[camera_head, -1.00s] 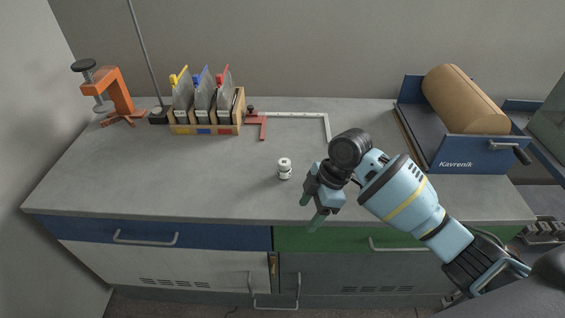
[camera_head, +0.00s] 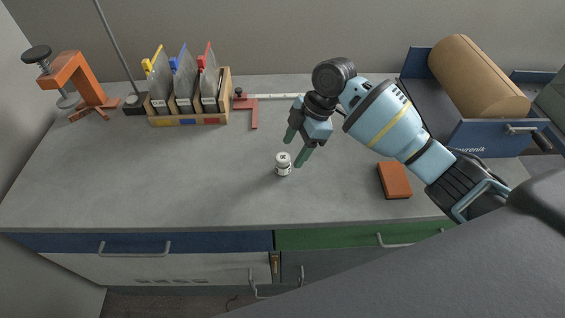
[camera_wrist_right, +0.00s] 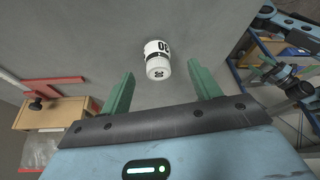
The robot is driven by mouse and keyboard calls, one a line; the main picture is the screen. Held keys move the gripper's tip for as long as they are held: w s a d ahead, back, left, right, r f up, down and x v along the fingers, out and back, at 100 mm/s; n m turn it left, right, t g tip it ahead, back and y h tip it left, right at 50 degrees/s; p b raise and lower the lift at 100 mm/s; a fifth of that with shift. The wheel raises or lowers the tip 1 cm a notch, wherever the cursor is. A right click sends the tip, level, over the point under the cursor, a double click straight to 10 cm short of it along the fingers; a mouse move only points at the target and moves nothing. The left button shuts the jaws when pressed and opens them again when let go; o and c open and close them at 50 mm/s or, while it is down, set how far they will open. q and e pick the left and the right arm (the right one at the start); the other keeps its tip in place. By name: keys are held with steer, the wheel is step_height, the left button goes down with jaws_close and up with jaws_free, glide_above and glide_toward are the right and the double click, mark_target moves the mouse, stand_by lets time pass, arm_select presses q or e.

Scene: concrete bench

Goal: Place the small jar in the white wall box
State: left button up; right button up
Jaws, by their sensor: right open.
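The small jar (camera_head: 283,164) is white with dark markings and stands upright on the grey bench. It also shows in the right wrist view (camera_wrist_right: 158,60), beyond the fingertips and roughly between their lines. My right gripper (camera_head: 296,151) is open and empty, with its green fingers close to the jar in the head view. In the right wrist view the two fingers (camera_wrist_right: 162,80) are spread wide, with the jar apart from both. No white wall box can be made out in these views. My left gripper is not in view.
A wooden rack (camera_head: 189,117) with several grey sleeves stands at the back left, beside an orange clamp (camera_head: 77,83). A brown-red block (camera_head: 394,181) lies right of the jar. A blue roll holder (camera_head: 490,137) stands at the right. The bench's front left is clear.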

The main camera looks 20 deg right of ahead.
mark_target(288, 156)
steer(key=shift+a+f, duration=0.15)
steer(key=shift+f, duration=0.25)
steer(key=shift+w+a+f, duration=0.1)
steer(key=shift+a+f, duration=0.05)
steer(key=shift+f, duration=0.1)
steer(key=x, duration=0.4)
steer(key=shift+w+a+f, duration=0.15)
steer(key=shift+f, duration=0.1)
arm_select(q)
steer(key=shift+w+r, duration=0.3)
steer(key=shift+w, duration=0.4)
arm_select(e)
steer(key=c, duration=1.1)
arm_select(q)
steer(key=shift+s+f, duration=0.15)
arm_select(e)
steer(key=shift+r, duration=0.15)
